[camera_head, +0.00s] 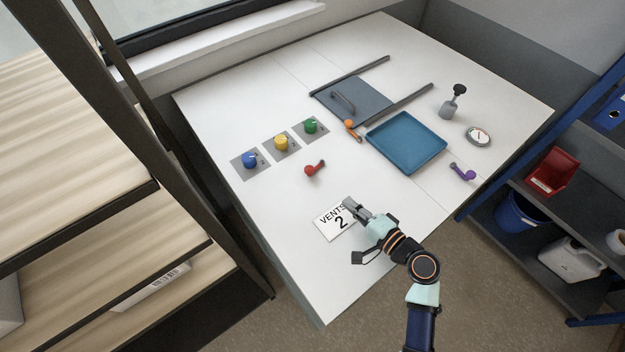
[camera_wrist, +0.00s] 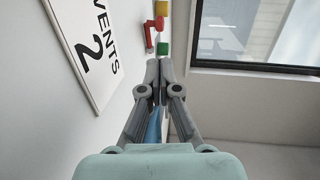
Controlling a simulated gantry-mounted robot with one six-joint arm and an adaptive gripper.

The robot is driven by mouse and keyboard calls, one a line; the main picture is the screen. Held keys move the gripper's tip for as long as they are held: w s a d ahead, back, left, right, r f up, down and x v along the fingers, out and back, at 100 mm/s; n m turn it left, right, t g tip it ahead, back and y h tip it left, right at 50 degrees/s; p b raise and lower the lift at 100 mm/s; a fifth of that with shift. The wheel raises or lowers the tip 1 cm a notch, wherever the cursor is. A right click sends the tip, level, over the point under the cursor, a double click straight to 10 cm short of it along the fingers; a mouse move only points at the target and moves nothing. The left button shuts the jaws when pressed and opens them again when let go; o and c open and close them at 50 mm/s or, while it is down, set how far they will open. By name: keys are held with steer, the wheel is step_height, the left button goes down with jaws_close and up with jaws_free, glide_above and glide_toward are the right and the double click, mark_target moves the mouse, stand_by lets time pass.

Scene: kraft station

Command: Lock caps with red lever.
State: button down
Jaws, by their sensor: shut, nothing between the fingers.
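The red lever (camera_head: 315,167) is on the white table, in front of a row of three round knobs on grey plates. These knobs are blue (camera_head: 250,159), yellow (camera_head: 281,143) and green (camera_head: 310,125). In the wrist view the red lever (camera_wrist: 150,32) shows beyond my fingertips, with the green (camera_wrist: 164,48) and yellow (camera_wrist: 162,8) knobs near it. My gripper (camera_head: 350,203) is shut and empty beside the "VENTS 2" sign, apart from the lever. It also shows shut in the wrist view (camera_wrist: 159,70). I see no separate parts marked as caps.
The white "VENTS 2" sign (camera_head: 332,222) lies by my gripper. A blue tray (camera_head: 386,128), an orange lever (camera_head: 351,127), a purple lever (camera_head: 463,172), a gauge (camera_head: 478,135) and a grey panel with rails (camera_head: 367,107) are farther off. Table between sign and red lever is clear.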

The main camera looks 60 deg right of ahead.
mark_target(308, 172)
steer(key=x, duration=1.3)
steer(key=shift+w+p, duration=0.25)
steer(key=shift+p, duration=0.1)
steer(key=shift+w+a+f+b, duration=0.15)
steer(key=shift+w+b, duration=0.35)
steer(key=shift+w, duration=0.4)
steer(key=shift+s+a+r, duration=0.1)
steer(key=shift+r, duration=0.1)
steer(key=v, duration=0.4)
steer(key=a+v, duration=0.1)
steer(key=v, duration=0.4)
steer(key=w+a+v, duration=0.1)
steer(key=v, duration=0.3)
steer(key=shift+s+a+p, duration=0.25)
steer(key=shift+a+p, duration=0.05)
steer(key=shift+p, duration=0.05)
